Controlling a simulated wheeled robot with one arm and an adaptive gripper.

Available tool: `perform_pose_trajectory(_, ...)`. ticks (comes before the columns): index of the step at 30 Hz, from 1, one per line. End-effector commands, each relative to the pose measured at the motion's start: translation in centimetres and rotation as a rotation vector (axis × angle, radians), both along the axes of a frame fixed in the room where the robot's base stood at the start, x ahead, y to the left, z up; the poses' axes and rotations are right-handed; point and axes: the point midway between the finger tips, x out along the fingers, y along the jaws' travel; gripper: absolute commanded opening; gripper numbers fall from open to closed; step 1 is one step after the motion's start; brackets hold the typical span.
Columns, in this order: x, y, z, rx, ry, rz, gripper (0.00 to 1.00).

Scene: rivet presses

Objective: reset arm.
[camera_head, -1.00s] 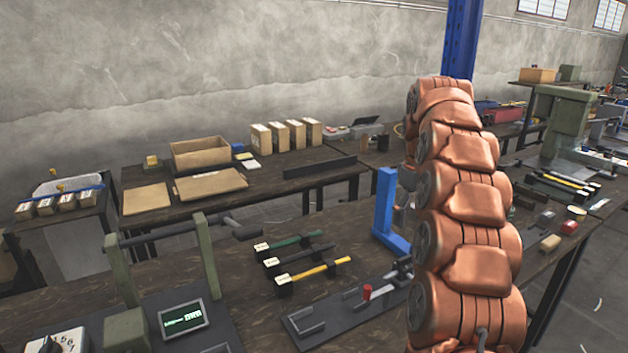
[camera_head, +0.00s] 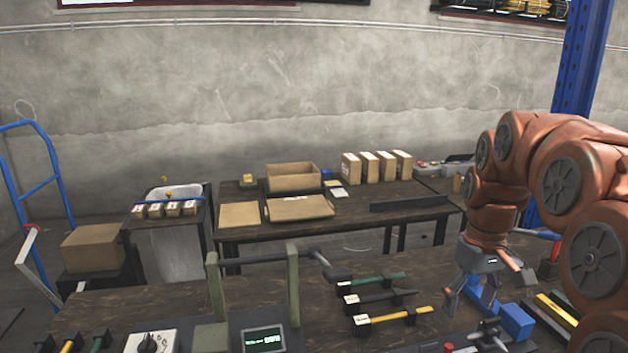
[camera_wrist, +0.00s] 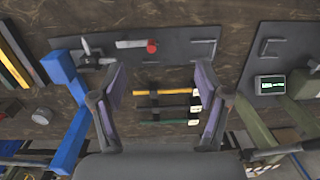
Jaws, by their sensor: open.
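My copper-coloured arm reaches in from the right of the head view. My gripper (camera_head: 484,290) hangs over the right part of the near bench, in front of a blue press frame (camera_head: 514,321). In the wrist view my gripper (camera_wrist: 160,105) is open, with its two fingers wide apart and nothing between them. Beyond the fingers lie several hammers on the bench, among them one with a yellow handle (camera_head: 402,315) and one with a green handle (camera_head: 370,281). No object is held.
A green frame with a bar (camera_head: 293,287) and a small display (camera_head: 264,340) stand left of the hammers. A rear table holds an open cardboard box (camera_head: 293,178) and several upright boxes. A blue hand truck (camera_head: 40,186) stands at far left.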

Motion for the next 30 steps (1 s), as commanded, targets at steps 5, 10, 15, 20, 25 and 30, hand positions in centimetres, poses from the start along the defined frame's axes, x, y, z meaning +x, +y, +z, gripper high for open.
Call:
perform_pose_trajectory(5, -4.6, 3.1, 0.3, -0.004, 0.022, -0.019, 0.75)
perform_pose_trajectory(10, -9.2, 5.3, -0.2, -0.010, 0.040, -0.048, 0.75)
perform_pose_trajectory(15, -13.8, 7.1, -1.1, -0.018, 0.057, -0.083, 0.75)
perform_pose_trajectory(20, -18.5, 8.3, -2.3, -0.030, 0.078, -0.124, 0.75)
perform_pose_trajectory(25, -23.0, 9.1, -3.7, -0.040, 0.095, -0.171, 0.75)
perform_pose_trajectory(30, -25.9, 9.4, -4.9, -0.047, 0.103, -0.205, 0.75)
